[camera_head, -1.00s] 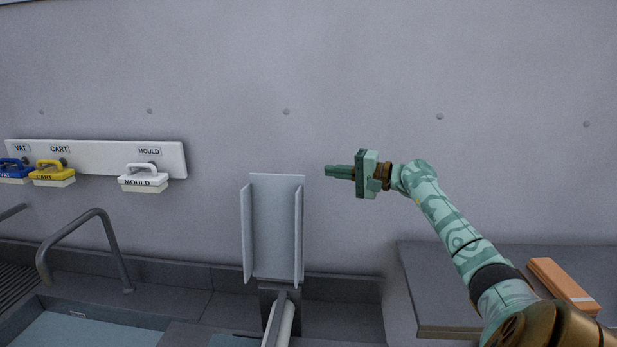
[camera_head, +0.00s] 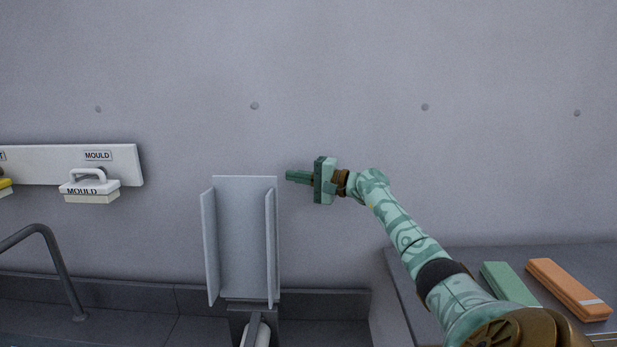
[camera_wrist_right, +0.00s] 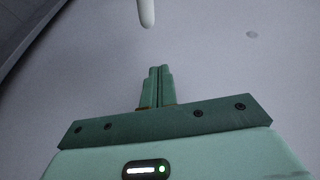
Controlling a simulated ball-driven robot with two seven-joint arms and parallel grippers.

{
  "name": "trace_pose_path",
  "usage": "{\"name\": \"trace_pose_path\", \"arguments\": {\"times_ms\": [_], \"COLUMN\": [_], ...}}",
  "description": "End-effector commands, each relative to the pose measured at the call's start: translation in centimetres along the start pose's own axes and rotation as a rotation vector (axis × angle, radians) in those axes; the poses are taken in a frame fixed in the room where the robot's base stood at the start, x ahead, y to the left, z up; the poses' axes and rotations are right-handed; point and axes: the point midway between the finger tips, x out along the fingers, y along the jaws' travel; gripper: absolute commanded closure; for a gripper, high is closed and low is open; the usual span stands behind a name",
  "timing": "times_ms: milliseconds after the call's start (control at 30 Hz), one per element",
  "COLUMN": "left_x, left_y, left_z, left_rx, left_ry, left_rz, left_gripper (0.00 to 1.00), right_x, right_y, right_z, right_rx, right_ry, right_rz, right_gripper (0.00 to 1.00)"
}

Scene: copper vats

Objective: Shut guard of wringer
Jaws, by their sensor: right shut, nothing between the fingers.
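The wringer's guard (camera_head: 243,240) is a pale grey panel with two side flanges. It stands upright, raised, above the wringer's roller (camera_head: 262,335), which shows only in part at the bottom edge. My right gripper (camera_head: 290,176) is shut and empty, pointing left, just right of the guard's top edge and apart from it in the picture. In the right wrist view the shut fingers (camera_wrist_right: 157,85) point at a white rounded end (camera_wrist_right: 146,14), perhaps an edge of the guard. My left gripper is not in view.
A white rack (camera_head: 40,165) on the wall holds a white MOULD brush (camera_head: 89,188). A bent grey pipe (camera_head: 58,265) stands at lower left. At right, a grey counter (camera_head: 400,275) bears a green block (camera_head: 508,283) and an orange block (camera_head: 566,288).

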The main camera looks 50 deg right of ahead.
Motion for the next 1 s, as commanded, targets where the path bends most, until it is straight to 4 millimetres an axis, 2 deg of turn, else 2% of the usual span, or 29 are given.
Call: {"name": "trace_pose_path", "arguments": {"times_ms": [100,300,700,1000], "left_x": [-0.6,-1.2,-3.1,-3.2], "left_y": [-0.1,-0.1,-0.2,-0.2], "left_z": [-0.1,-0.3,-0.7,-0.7], "left_rx": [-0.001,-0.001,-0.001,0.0], "left_ry": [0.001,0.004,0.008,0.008], "left_rz": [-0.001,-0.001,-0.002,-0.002], "left_gripper": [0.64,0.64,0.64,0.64], "right_x": [1.9,4.3,3.0,2.9], "right_y": [-0.3,-0.1,0.0,0.1], "right_z": [0.0,0.2,3.4,3.8], "right_rx": [0.003,0.001,-0.001,0.0], "right_ry": [-0.001,-0.001,-0.001,0.0], "right_rz": [-0.003,0.002,0.004,0.001], "right_gripper": [1.0,1.0,1.0,1.0]}}
